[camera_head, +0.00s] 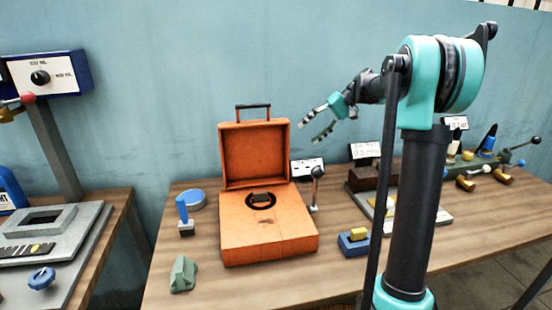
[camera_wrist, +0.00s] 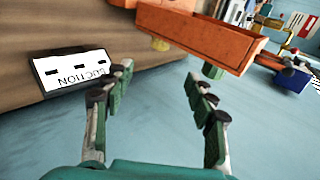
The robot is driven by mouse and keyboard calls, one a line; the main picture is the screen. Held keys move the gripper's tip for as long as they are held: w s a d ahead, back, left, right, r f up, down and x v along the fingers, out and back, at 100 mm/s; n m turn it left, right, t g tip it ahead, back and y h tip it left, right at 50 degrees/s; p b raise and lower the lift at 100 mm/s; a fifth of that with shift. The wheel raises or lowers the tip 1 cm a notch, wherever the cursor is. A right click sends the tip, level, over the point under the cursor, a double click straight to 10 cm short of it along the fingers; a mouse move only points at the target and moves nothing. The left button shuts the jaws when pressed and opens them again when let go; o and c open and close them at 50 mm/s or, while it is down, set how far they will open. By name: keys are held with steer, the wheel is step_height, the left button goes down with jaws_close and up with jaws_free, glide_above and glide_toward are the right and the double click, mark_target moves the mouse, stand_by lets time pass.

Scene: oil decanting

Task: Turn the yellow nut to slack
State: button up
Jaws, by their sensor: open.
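My gripper (camera_head: 314,124) is open and empty, held in the air to the right of the orange case's raised lid, well above the table. In the wrist view its two fingers (camera_wrist: 158,75) are spread with nothing between them. I cannot tell for sure which thing is the yellow nut. A small yellow piece (camera_head: 359,233) sits on a blue block at the table's front. Two brass-coloured fittings (camera_head: 466,184) (camera_head: 503,176) lie at the far right.
The open orange case (camera_head: 265,238) stands mid-table, with a lever (camera_head: 316,186) at its right. A blue-handled tool (camera_head: 183,210) and a green block (camera_head: 183,274) are left of it. A SUCTION card (camera_wrist: 76,72) shows in the wrist view.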

mark_target(277, 163)
steer(key=x, duration=1.6)
steer(key=shift+a+f, duration=0.15)
steer(key=shift+f, duration=0.1)
steer(key=c, duration=1.2)
steer(key=shift+o, duration=0.2)
steer(key=shift+f+y, duration=0.2)
steer(key=shift+y, duration=1)
steer(key=shift+f+g+y, duration=0.2)
steer(key=shift+g+y, duration=0.5)
steer(key=shift+y, duration=1.6)
